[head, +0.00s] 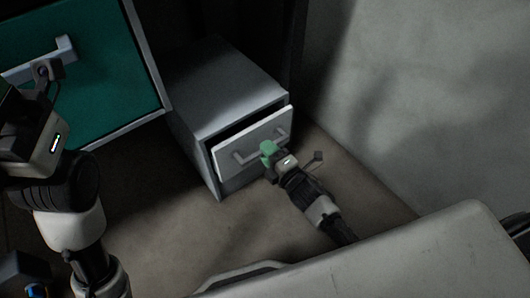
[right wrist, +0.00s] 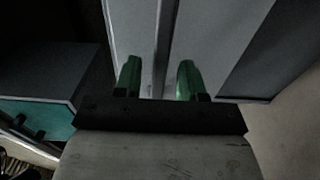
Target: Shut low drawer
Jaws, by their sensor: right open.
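The low drawer (head: 257,142) is in a small grey cabinet (head: 222,88) on the floor. It stands partly pulled out, with a dark gap behind the top of its pale front. A grey bar handle (head: 246,159) runs across the front. My right gripper (head: 267,150) is at the drawer front by the middle of the handle, and it hides part of it. In the right wrist view its green fingers (right wrist: 158,78) are apart, with a grey bar (right wrist: 163,50) between them. I cannot tell whether they touch it. My left gripper body (head: 40,130) is at the left edge; its fingers cannot be made out.
A larger teal-fronted cabinet (head: 100,85) with a pale handle (head: 40,61) stands to the left. A grey wall (head: 430,90) rises on the right. The brown floor (head: 160,215) in front of the small cabinet is clear apart from my right arm.

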